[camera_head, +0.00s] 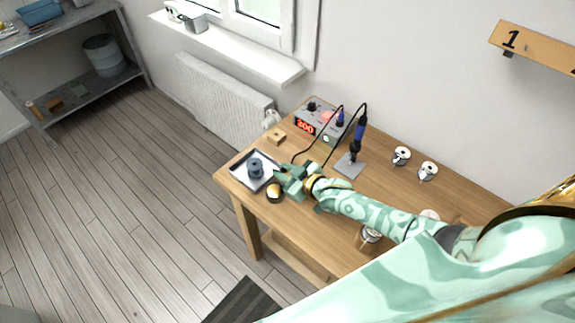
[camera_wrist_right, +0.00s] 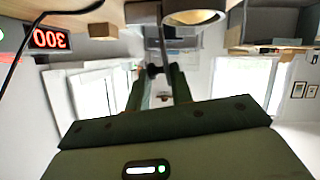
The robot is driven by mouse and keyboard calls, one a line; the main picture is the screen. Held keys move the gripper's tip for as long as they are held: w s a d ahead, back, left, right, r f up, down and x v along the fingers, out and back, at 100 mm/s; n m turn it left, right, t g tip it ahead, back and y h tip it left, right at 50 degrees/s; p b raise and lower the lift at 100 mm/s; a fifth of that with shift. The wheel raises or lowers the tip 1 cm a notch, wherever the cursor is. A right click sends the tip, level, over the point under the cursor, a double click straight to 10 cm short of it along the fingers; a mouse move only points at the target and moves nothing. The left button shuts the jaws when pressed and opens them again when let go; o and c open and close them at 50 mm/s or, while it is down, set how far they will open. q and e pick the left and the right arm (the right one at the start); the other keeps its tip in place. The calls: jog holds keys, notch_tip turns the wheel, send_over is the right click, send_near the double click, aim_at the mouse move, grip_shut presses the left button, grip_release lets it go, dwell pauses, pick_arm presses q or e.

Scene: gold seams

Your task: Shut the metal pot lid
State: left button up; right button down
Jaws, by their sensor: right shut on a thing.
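My left gripper is out of view.
Two spools (camera_head: 401,156) (camera_head: 428,171) stand farther right.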

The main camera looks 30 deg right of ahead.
jog(key=shift+s+a, duration=0.1)
jog(key=shift+n, duration=0.3)
jog(key=c, duration=1.3)
grip_release()
jog(key=shift+s+r+p, duration=0.1)
jog(key=shift+s+p, duration=0.2)
jog(key=shift+p, duration=0.05)
jog(key=p+v, duration=0.2)
jog(key=v, duration=1.3)
jog(key=shift+s+r+p, duration=0.15)
jog(key=shift+s+p, duration=0.2)
